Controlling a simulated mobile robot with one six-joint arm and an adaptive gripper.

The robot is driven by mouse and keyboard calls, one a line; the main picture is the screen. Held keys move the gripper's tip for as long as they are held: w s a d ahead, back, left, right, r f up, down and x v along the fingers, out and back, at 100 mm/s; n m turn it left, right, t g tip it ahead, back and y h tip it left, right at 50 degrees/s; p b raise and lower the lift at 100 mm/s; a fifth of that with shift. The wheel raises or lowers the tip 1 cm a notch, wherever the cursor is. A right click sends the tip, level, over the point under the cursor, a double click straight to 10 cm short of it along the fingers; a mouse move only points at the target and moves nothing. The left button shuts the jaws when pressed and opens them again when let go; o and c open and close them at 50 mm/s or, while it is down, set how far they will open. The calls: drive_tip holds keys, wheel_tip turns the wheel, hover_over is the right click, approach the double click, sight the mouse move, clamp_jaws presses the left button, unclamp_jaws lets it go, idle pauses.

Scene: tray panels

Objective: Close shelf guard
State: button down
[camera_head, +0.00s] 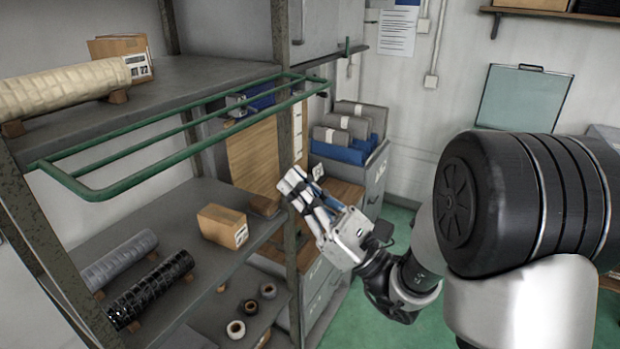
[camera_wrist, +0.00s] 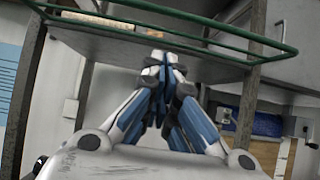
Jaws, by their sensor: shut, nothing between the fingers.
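The shelf guard is a green tubular rail (camera_head: 150,186) on the front of the rack's upper shelf. In the head view it sticks out from the shelf edge, tilted outward at about shelf height. In the wrist view the green guard (camera_wrist: 195,30) crosses the top of the picture, above the fingers. My gripper (camera_head: 287,180) is shut and empty. It is below and to the right of the guard, in front of the rack's right post, apart from the guard. The wrist view shows its blue and white fingers (camera_wrist: 168,75) closed together, pointing up toward the shelf underside.
The upper shelf (camera_head: 190,82) holds a beige roll (camera_head: 65,88) and a carton (camera_head: 120,48). The lower shelf holds a small box (camera_head: 222,226) and dark rolls (camera_head: 150,290). A rack post (camera_head: 290,245) stands near my gripper. A grey cabinet with files (camera_head: 345,150) is behind.

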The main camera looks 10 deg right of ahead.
drive_tip(key=w+a+r+p, duration=0.2)
drive_tip(key=a+r, duration=0.1)
drive_tip(key=r, duration=0.3)
drive_tip(key=shift+w+a+r, duration=0.3)
drive_tip(key=shift+w+r, duration=0.05)
drive_tip(key=shift+p, duration=0.3)
